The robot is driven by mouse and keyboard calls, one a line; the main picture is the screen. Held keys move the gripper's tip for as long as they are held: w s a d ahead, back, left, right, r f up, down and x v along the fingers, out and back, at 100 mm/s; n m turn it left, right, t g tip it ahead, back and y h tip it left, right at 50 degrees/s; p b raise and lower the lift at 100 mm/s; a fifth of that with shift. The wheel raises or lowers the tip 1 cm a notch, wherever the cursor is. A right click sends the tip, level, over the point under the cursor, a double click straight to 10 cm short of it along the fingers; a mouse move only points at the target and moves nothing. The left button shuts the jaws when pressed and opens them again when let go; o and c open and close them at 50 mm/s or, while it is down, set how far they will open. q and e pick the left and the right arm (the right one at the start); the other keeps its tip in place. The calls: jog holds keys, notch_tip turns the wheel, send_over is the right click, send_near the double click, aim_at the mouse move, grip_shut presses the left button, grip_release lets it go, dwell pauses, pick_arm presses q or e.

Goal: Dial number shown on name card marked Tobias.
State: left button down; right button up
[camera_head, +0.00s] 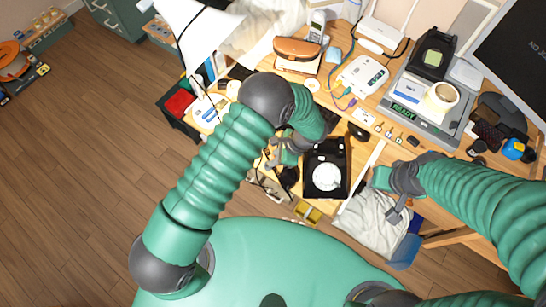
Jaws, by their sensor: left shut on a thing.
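A black dial phone (327,180) with a white round dial stands on the wooden desk between my two grippers. My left gripper (279,160) is just left of the phone, partly hidden by its own arm. It is shut on a dark thing (289,177) that looks like the phone's handset; its shape is mostly hidden. My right gripper (389,194) is to the right of the phone, its fingers apart and empty. Small cards or tags (365,116) lie on the desk behind the phone. No name or number on them is legible, so I cannot tell which is marked Tobias.
A white device (362,76) and a brown case (297,49) stand farther back. A grey machine with a green READY display (405,112) is at right, near a monitor (515,62). A white bag (370,222) is below my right gripper. A lamp (195,30) stands at left.

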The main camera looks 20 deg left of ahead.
pick_arm(q)
jog(key=shift+r, duration=0.1)
jog(key=shift+a+f, duration=0.2)
jog(key=shift+a, duration=0.4)
jog(key=shift+d+f, duration=0.15)
jog(key=shift+f, duration=0.05)
jog(key=shift+d, duration=0.2)
jog(key=c, duration=1.3)
grip_release()
jog(key=shift+a, duration=0.2)
jog(key=shift+c, duration=0.2)
jog(key=shift+w+d+r, duration=0.1)
jog(key=shift+d+r, duration=0.15)
jog(key=shift+r, duration=0.05)
jog(key=v, duration=1.6)
pick_arm(e)
jog(key=shift+f, duration=0.2)
